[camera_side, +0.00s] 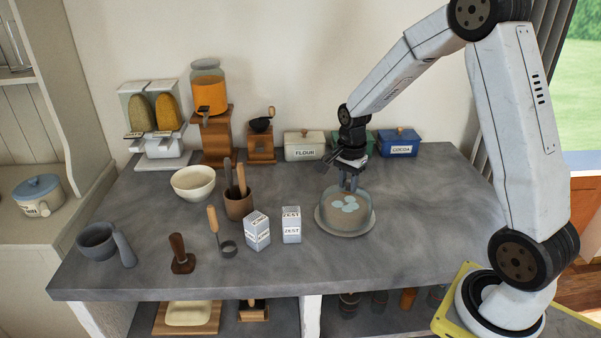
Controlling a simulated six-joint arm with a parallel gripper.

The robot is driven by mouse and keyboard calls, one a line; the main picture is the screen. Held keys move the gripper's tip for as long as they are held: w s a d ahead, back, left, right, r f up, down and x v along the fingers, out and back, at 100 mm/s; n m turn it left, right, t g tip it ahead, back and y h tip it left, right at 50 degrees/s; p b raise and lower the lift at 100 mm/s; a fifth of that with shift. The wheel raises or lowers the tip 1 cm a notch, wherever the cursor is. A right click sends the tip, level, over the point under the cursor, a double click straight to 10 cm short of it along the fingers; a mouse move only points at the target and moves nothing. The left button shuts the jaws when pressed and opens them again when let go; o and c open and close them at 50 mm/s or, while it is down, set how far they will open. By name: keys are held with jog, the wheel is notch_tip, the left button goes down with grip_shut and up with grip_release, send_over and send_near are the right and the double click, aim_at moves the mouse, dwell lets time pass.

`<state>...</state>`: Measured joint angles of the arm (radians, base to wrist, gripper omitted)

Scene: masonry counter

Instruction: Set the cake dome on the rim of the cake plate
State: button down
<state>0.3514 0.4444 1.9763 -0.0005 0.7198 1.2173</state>
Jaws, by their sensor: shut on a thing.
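The clear cake dome (361,203) is over the cake plate (322,222) on the right part of the grey counter. The plate is a pale disc, and its rim shows around the dome's lower edge. Pale blue round shapes show through the dome. My gripper (348,186) points down from above and is shut on the top of the dome, with its fingertips at the knob. The dome looks upright and roughly centred over the plate. I cannot tell whether its lower edge touches the rim or is slightly above it.
Two ZEST cartons (291,225) (257,231) stand left of the plate. Behind are a FLOUR box (305,146), a green box (360,141) and a blue COCOA box (398,143). A utensil pot (238,205) stands farther left. The counter right of the plate (430,215) is clear.

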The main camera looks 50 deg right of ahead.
jog(key=shift+f, duration=0.3)
jog(key=shift+c, duration=1.9)
grip_release()
jog(key=shift+r, duration=3.95)
jog(key=shift+a+f, duration=0.1)
jog(key=s+a+f+n+t, duration=0.1)
jog(key=s+a+f+n, duration=0.1)
jog(key=s+a+n, duration=0.3)
jog(key=s+a+f+n+t, duration=0.1)
jog(key=s+a+f+n, duration=0.2)
jog(key=a+n, duration=0.6)
jog(key=shift+s+f+n+t, duration=0.3)
jog(key=shift+s+n, duration=0.9)
jog(key=shift+n, duration=0.8)
